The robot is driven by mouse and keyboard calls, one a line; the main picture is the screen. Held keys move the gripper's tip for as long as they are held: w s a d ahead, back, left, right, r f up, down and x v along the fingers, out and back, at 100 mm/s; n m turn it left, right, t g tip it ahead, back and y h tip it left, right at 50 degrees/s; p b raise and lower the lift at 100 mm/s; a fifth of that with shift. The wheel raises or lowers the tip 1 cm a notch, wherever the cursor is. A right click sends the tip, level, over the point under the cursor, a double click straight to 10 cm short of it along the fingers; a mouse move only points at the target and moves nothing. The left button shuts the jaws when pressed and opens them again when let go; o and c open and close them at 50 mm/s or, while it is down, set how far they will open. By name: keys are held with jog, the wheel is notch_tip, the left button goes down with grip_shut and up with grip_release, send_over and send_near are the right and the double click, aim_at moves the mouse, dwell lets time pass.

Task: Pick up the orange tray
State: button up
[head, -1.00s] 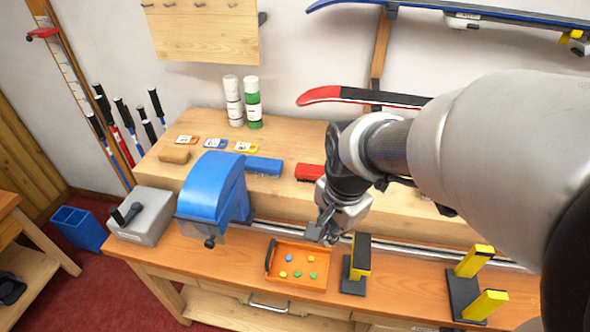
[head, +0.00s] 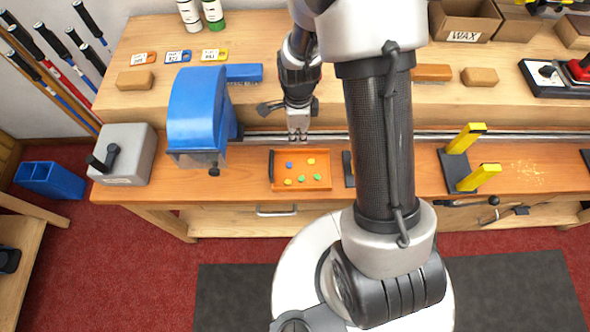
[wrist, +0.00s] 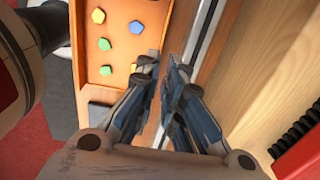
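The orange tray (head: 300,169) lies flat on the front ledge of the bench, with a black handle (head: 271,165) at its left end. It holds several small blue, yellow and green pieces. My gripper (head: 298,137) is just behind the tray's back edge, pointing down, empty, with a narrow gap between its fingers. In the wrist view the tray (wrist: 122,55) is at upper left, beside my gripper (wrist: 164,62). The fingertips look close to the tray's rim; I cannot tell whether they touch it.
A blue machine (head: 197,115) and a grey box (head: 124,152) stand left of the tray. A black-and-yellow stand (head: 459,168) is to the right. A metal rail (head: 440,135) runs behind the tray. My arm hides part of the bench right of the tray.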

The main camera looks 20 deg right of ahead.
aim_at(296, 150)
jog(key=f+b, duration=0.1)
jog(key=f, duration=0.1)
jog(key=f+b, duration=0.1)
jog(key=f, duration=0.2)
jog(key=f+b, duration=0.1)
jog(key=f, duration=0.2)
jog(key=shift+a, duration=0.25)
jog(key=shift+r, duration=0.15)
grip_shut()
